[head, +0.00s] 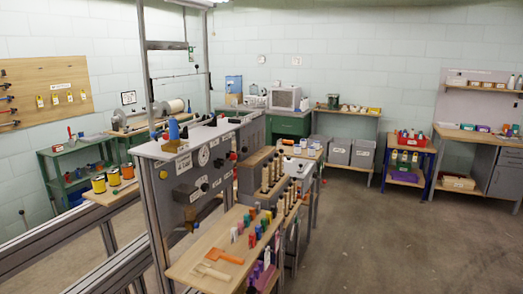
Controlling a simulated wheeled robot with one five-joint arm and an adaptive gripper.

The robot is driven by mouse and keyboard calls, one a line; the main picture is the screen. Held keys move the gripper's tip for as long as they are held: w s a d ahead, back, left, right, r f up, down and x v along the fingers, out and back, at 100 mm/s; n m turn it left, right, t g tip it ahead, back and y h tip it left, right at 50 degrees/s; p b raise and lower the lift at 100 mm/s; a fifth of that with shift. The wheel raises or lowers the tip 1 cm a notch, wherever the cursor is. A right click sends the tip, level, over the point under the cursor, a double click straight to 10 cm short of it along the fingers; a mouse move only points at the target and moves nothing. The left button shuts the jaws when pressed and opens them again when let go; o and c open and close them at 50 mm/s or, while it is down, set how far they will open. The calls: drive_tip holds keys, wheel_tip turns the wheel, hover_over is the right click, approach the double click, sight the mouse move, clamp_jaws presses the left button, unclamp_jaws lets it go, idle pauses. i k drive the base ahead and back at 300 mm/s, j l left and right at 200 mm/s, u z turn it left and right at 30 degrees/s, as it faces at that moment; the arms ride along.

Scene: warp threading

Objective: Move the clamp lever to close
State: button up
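My gripper is not in view. No part is clearly marked as the clamp lever, so I cannot tell for sure which one it is. A grey machine panel (182,196) stands left of centre, with dials, labels and several black and red knobs. A thin lever with a black knob (21,212) stands at the far left beside the grey rails. Whether any lever is open or closed is too small to tell.
A wooden shelf (205,263) with small coloured pieces and an orange tool juts out in front of the panel. Grey rails (60,245) run along the lower left. A blue-framed cart (406,180) stands at the right. The grey floor (395,245) at right is clear.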

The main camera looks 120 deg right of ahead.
sight(244, 149)
drive_tip(key=z, duration=0.45)
drive_tip(key=k+l+z, duration=0.1)
drive_tip(key=z, duration=0.35)
drive_tip(key=l+z, duration=0.2)
drive_tip(key=z, duration=0.25)
drive_tip(key=l+z, duration=0.15)
drive_tip(key=z, duration=0.35)
drive_tip(key=l+z, duration=0.15)
drive_tip(key=z, duration=0.3)
drive_tip(key=l+z, duration=0.1)
drive_tip(key=z, duration=0.35)
drive_tip(key=j+z, duration=0.2)
drive_tip(key=z, duration=0.3)
drive_tip(key=k+j+z, duration=0.1)
drive_tip(key=z, duration=0.35)
drive_tip(key=k+j+z, duration=0.1)
drive_tip(key=z, duration=0.4)
drive_tip(key=k, duration=0.1)
